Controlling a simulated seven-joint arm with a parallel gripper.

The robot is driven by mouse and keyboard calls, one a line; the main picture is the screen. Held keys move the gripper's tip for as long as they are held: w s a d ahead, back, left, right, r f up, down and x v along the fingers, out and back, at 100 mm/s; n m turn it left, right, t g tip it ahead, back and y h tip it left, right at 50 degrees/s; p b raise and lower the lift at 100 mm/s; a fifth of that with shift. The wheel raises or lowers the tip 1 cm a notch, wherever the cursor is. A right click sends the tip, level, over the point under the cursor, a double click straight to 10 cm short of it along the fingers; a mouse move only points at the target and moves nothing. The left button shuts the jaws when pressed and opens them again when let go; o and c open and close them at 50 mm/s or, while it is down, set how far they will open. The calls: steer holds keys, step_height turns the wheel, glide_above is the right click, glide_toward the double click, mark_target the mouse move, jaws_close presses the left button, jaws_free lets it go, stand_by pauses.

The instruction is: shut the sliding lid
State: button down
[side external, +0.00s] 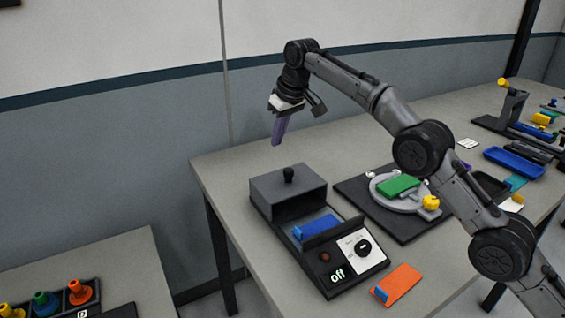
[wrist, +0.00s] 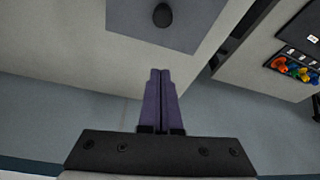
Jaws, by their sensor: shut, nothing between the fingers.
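The sliding lid (side external: 288,187) is a grey box-shaped cover with a black knob (side external: 289,174) on top. It sits at the back end of a black machine base (side external: 335,281). The front part of the base is uncovered, and a blue block (side external: 316,228) shows there. In the wrist view the lid (wrist: 195,25) and its knob (wrist: 162,15) are at the top. My gripper (side external: 277,142) is shut and empty, with purple fingers pointing down. It is in the air above and behind the lid, apart from the knob. The closed fingers (wrist: 160,75) also show in the wrist view.
The base's front has a white dial panel (side external: 360,247) and an "off" display (side external: 336,276). An orange card (side external: 402,284) lies in front. A black board (side external: 383,222) with a grey ring and green block stands at right. A second table (side external: 120,270) is at lower left.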

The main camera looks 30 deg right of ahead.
mark_target(273, 172)
steer(key=x, duration=0.7)
steer(key=shift+f, duration=0.2)
steer(key=shift+s+d, duration=0.2)
steer(key=shift+s, duration=0.75)
steer(key=shift+s+d, duration=0.25)
steer(key=shift+s, duration=0.75)
steer(key=shift+s+f, duration=0.1)
steer(key=shift+s, duration=6.85)
steer(key=shift+f, duration=0.1)
